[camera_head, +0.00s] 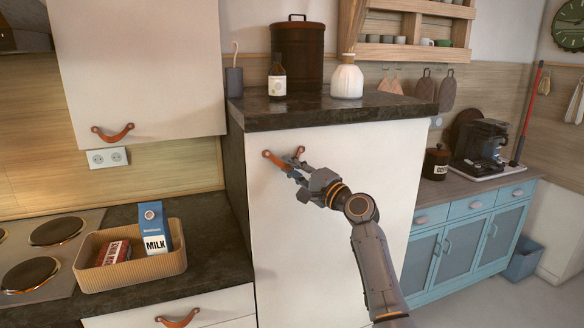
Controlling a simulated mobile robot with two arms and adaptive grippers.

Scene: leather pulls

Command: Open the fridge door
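The fridge door (335,225) is the white front panel below the dark stone top, and it looks closed. Its handle is a brown leather pull (273,158) near the door's upper left corner. My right gripper (289,164) is at this pull, with its fingers overlapping the strap and hiding part of it. I cannot tell whether the fingers are closed on the strap or only beside it. My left gripper is not in view.
The stone top (330,108) carries a brown canister (298,55), a dark bottle (277,78) and a white vase (346,80). Left of the fridge, a basket (130,272) holds a milk carton (154,228). Blue cabinets (465,240) stand to the right.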

